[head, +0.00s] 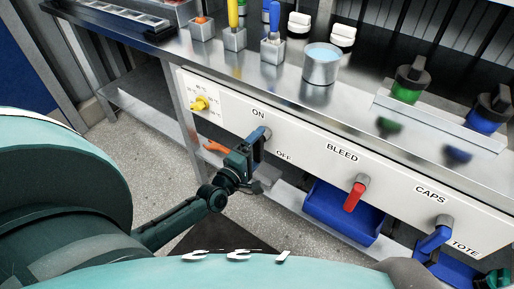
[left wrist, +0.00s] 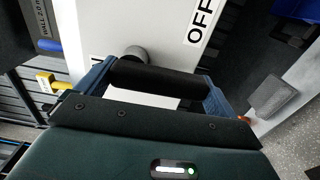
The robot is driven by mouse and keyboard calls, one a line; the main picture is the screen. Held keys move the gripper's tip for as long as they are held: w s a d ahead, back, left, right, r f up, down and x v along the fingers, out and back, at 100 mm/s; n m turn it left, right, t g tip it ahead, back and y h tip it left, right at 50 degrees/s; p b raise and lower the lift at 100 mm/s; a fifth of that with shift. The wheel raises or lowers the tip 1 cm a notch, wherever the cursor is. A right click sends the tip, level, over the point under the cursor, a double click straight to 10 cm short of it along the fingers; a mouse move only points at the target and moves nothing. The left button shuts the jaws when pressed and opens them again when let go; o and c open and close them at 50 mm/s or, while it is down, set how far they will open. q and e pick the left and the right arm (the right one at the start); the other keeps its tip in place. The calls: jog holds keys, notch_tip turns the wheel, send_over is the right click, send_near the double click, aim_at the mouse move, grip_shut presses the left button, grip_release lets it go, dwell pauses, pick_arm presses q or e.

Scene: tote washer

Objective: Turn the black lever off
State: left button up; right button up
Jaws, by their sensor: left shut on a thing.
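The black lever (left wrist: 155,79) shows in the left wrist view, running from its round grey hub (left wrist: 134,54) on the white panel. It lies between the two blue fingers of my left gripper (left wrist: 155,88), which is shut on it. In the head view my left gripper (head: 256,147) is at the panel just below the ON label (head: 258,113) and beside the OFF label (head: 283,155). There it hides most of the lever. The lever appears to point down from its hub. A dark green part at the lower right corner may be my right gripper (head: 498,279); its jaws do not show.
A red lever (head: 355,194) under BLEED and a blue lever (head: 434,240) under CAPS are to the right. A yellow knob (head: 200,104) is to the left. Blue bins (head: 338,215) and a shelf are below the panel. Cups and a metal pot (head: 321,66) stand on the counter.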

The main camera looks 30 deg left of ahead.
pick_arm(q)
jog(key=o, duration=1)
jog(key=shift+o, duration=0.2)
jog(key=shift+s, duration=0.1)
jog(key=s, duration=1.3)
jog(key=shift+a, duration=0.45)
